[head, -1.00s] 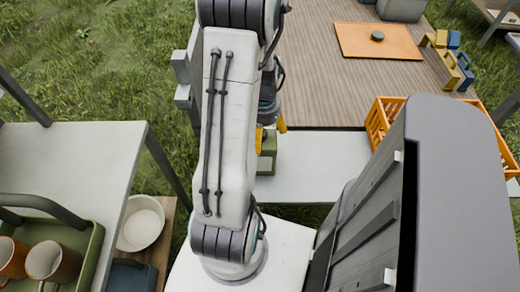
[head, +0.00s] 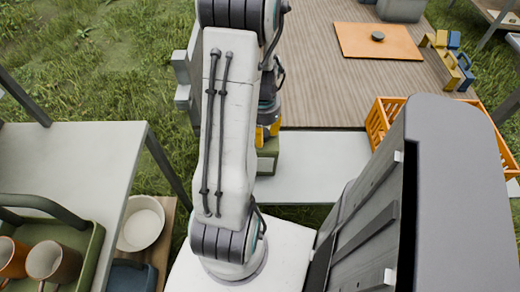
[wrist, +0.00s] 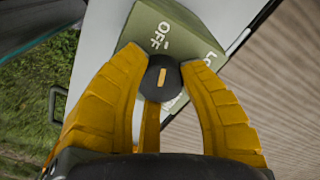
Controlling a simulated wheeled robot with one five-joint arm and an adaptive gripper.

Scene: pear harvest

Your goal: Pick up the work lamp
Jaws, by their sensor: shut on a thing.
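The work lamp, a green box-shaped body (head: 267,160), stands on a white surface just beyond my base in the head view, partly hidden by my arm. In the wrist view its green face (wrist: 180,35) carries white "OFF" and "LO" lettering and a dark round knob (wrist: 164,77) with an orange mark. My gripper (wrist: 162,62) has yellow fingers shut around the knob from both sides. In the head view my gripper (head: 270,130) sits directly over the lamp, pointing down.
An orange crate (head: 378,122) stands right of the white surface (head: 315,165). A wooden deck holds an orange board (head: 375,42) and yellow and blue items (head: 445,60) farther off. At left, a table holds a green tray (head: 85,245) with mugs; a white bowl (head: 142,224) sits beside it.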

